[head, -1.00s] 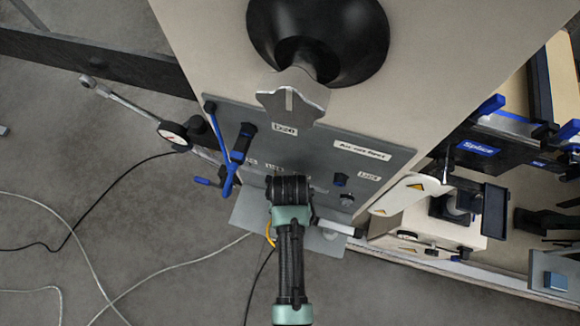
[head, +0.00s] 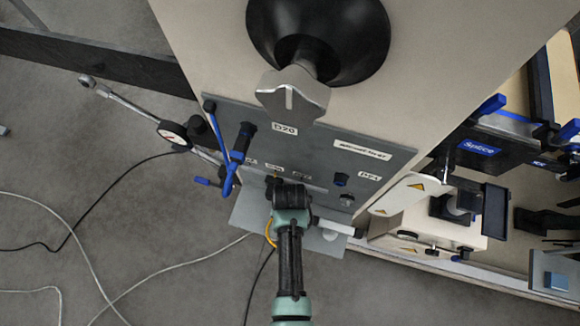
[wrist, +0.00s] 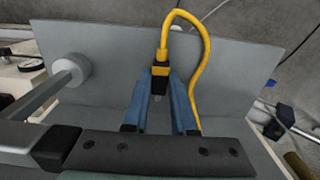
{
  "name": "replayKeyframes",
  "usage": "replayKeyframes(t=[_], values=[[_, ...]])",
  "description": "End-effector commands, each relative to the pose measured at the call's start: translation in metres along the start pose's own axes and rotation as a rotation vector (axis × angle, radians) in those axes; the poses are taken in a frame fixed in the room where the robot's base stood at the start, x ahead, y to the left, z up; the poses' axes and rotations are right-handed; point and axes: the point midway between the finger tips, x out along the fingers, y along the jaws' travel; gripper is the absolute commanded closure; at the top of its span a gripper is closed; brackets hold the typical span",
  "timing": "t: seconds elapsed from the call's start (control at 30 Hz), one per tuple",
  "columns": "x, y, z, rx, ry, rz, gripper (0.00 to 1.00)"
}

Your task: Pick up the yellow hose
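The yellow hose (wrist: 203,70) loops up from a yellow and black end fitting (wrist: 160,72) and hangs down on the right in the wrist view. A small yellow stretch of it also shows beside my wrist in the head view (head: 270,234). My gripper (wrist: 161,80) has two blue fingers, with the fitting between their tips. The fingers look very close to its sides; I cannot tell whether they press on it. In the head view my arm hides the fingers.
A grey panel (head: 330,150) with labels, a blue-handled lever (head: 236,160) and knobs is close to my wrist. A round grey knob on a bar (wrist: 70,70) stands left of the fingers. Cables (head: 75,235) lie on the floor.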

Motion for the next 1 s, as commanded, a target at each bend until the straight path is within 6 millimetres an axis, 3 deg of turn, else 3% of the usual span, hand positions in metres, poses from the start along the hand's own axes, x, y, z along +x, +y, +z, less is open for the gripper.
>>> replayKeyframes(t=[0.03, 0.1, 0.13, 0.67, 1.0], values=[[0.000, 0.000, 0.000, 0.000, 0.000, 0.000, 0.87], [0.000, 0.000, 0.000, 0.000, 0.000, 0.000, 0.99], [0.000, 0.000, 0.000, 0.000, 0.000, 0.000, 1.00], [-0.004, 0.000, 0.000, 0.000, 0.000, 0.000, 1.00], [-0.038, 0.000, -0.001, 0.001, 0.002, -0.001, 1.00]])
